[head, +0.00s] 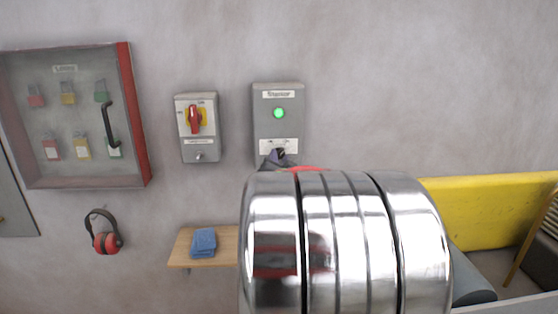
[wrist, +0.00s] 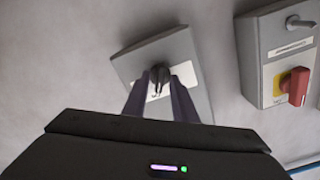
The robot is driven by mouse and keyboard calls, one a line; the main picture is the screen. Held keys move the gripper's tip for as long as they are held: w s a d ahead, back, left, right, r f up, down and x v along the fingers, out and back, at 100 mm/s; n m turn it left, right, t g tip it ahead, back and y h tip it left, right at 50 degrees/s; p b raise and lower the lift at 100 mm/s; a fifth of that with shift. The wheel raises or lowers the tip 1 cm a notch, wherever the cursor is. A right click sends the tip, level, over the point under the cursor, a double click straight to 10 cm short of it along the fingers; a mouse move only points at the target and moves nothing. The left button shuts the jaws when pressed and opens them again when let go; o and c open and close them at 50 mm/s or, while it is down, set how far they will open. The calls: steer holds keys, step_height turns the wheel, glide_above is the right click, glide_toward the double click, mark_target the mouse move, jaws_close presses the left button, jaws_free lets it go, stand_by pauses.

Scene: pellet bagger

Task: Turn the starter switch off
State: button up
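The starter box (head: 291,98) is a grey wall box with a label on top, a lit green lamp (head: 279,113) and a white plate below. Its dark switch knob (wrist: 160,74) shows in the wrist view, in front of the white plate. My gripper (wrist: 161,84) has one finger on each side of the knob. Whether the fingers touch or grip it I cannot tell.
Left of the starter is another grey box with a red handle on yellow (head: 195,120). Further left are a padlock cabinet (head: 138,115) and red ear defenders (head: 106,242). A wooden shelf (head: 181,249) with a blue cloth (head: 203,242) is below; a yellow panel (head: 480,211) is at right.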

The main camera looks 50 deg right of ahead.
jaws_close()
stand_by(0.5)
steer(key=n, duration=0.6)
steer(key=shift+a, duration=0.1)
steer(key=n, duration=0.6)
stand_by(0.4)
steer(key=shift+w, duration=0.1)
steer(key=shift+o, duration=0.8)
jaws_free()
